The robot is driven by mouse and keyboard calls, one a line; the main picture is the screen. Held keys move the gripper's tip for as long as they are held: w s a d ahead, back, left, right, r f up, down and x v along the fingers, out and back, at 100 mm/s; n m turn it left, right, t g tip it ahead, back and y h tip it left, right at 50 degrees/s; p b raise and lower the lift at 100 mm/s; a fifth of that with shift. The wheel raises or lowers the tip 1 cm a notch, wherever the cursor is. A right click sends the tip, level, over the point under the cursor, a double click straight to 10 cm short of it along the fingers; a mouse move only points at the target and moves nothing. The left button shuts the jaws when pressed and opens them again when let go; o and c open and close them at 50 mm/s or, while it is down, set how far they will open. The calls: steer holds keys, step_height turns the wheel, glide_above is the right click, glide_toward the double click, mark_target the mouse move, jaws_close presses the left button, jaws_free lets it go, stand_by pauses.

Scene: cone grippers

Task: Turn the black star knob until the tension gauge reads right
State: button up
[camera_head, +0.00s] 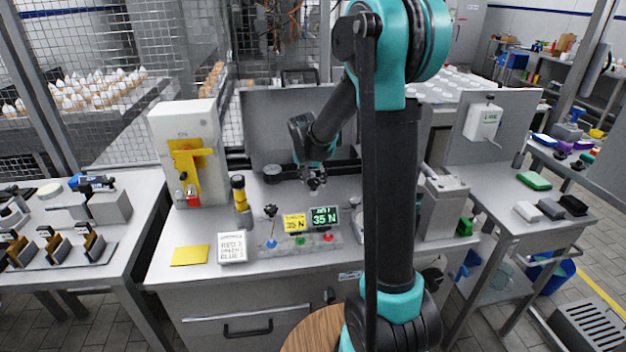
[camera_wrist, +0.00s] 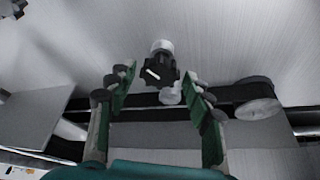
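The black star knob (camera_wrist: 159,71) shows in the wrist view with a white mark on its face, on a pale grey fitting. My gripper (camera_wrist: 160,80) is open, its two green-padded fingers on either side of the knob with a gap visible to each; how near the tips are in depth I cannot tell. In the head view my gripper (camera_head: 315,180) is small and dark above the bench, and I cannot separate the knob from it. A yellow display (camera_head: 294,223) reads 35 N. A dark display (camera_head: 324,217) beside it also shows 35 N in green; its upper line is hard to read.
A printed card (camera_head: 232,247) and a yellow pad (camera_head: 190,255) lie at the bench's front left. A black-topped stick (camera_head: 271,212) on a blue base stands left of the displays. A white machine with a yellow front (camera_head: 188,152) stands at the back left. My arm hides part of the right side.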

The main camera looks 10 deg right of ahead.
steer(key=shift+o, duration=0.4)
steer(key=v, duration=1.2)
